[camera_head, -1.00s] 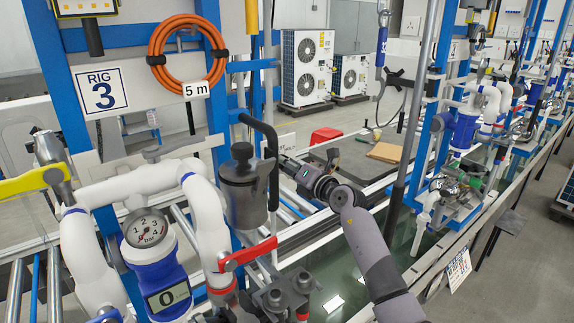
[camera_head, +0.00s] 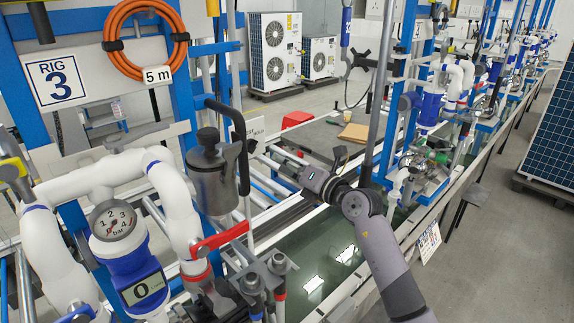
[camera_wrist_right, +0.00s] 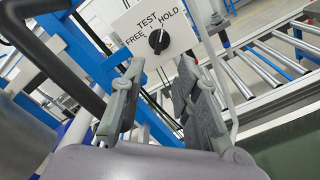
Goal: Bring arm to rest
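My right arm comes in from the lower right of the head view. Its right gripper (camera_head: 280,160) points left, to the right of the grey metal canister on the rig. In the right wrist view the two fingers of the right gripper (camera_wrist_right: 160,98) are spread apart with nothing between them. A white plate (camera_wrist_right: 180,22) marked TEST, FREE and HOLD shows beyond the fingertips. Its black knob (camera_wrist_right: 158,41) sits in line with the gap, apart from the fingers. In the head view the plate (camera_head: 256,128) is mostly hidden behind a dark bent pipe. My left gripper is out of view.
The canister (camera_head: 216,180), red lever (camera_head: 220,238) and white pipes with a pressure gauge (camera_head: 115,222) stand left of my arm. A grey upright pole (camera_head: 378,100) rises just behind it. A water trough (camera_head: 325,262) lies below. Open floor is at the right.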

